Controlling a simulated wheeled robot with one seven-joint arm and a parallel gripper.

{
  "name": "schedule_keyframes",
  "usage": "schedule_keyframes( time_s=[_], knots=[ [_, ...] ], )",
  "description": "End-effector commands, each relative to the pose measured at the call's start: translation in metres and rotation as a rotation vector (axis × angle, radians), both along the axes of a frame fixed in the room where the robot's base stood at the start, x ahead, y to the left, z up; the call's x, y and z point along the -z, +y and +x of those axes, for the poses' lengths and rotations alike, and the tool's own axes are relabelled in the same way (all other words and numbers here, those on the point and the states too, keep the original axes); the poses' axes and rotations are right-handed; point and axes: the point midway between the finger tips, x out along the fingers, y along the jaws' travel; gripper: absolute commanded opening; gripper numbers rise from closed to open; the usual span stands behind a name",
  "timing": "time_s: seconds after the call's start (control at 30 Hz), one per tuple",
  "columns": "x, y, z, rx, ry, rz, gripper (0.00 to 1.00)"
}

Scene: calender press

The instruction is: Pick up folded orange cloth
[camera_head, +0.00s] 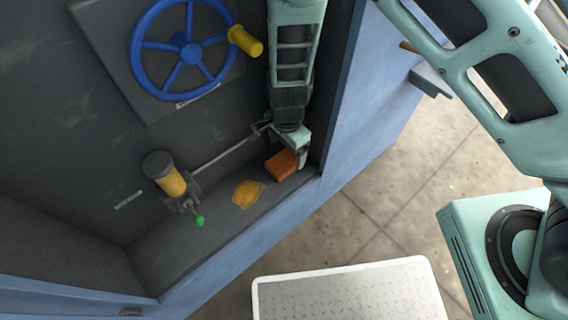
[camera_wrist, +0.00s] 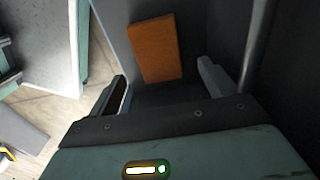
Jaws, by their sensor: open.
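The folded orange cloth (camera_head: 281,164) is a small block-like shape on the dark ledge inside the blue cabinet in the head view, near the ledge's right end. In the wrist view the cloth (camera_wrist: 155,48) shows as an upright orange rectangle beyond and between my fingers. My gripper (camera_wrist: 165,82) is open and empty, with one finger on each side of the cloth's direction. In the head view my gripper (camera_head: 285,150) is right beside the cloth and partly overlaps it. I cannot tell whether the fingers touch it.
A yellow crumpled item (camera_head: 248,193) lies left of the cloth on the ledge. A yellow cylinder (camera_head: 164,175) with a metal rod (camera_head: 225,152) and green knob (camera_head: 199,221) stands farther left. A blue handwheel (camera_head: 183,45) is above. The cabinet's blue edge (camera_head: 255,230) borders the ledge.

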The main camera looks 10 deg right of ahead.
Motion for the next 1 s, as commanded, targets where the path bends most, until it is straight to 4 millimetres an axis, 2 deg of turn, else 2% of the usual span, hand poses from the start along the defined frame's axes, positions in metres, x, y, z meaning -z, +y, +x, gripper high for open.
schedule_keyframes(
  time_s=[0.03,0.2,0.47,0.5,0.67,1.0],
  knots=[
    [0.012,-0.002,0.000,0.002,0.002,-0.002,0.85],
    [0.037,-0.003,0.000,0.000,0.002,-0.002,0.85],
    [0.041,-0.003,0.001,0.000,0.001,0.001,0.85],
    [0.041,-0.003,0.001,0.000,0.001,0.000,0.82],
    [0.041,-0.003,0.001,0.000,0.001,0.000,0.37],
    [0.040,-0.003,0.001,0.000,0.001,-0.001,0.36]
  ],
)
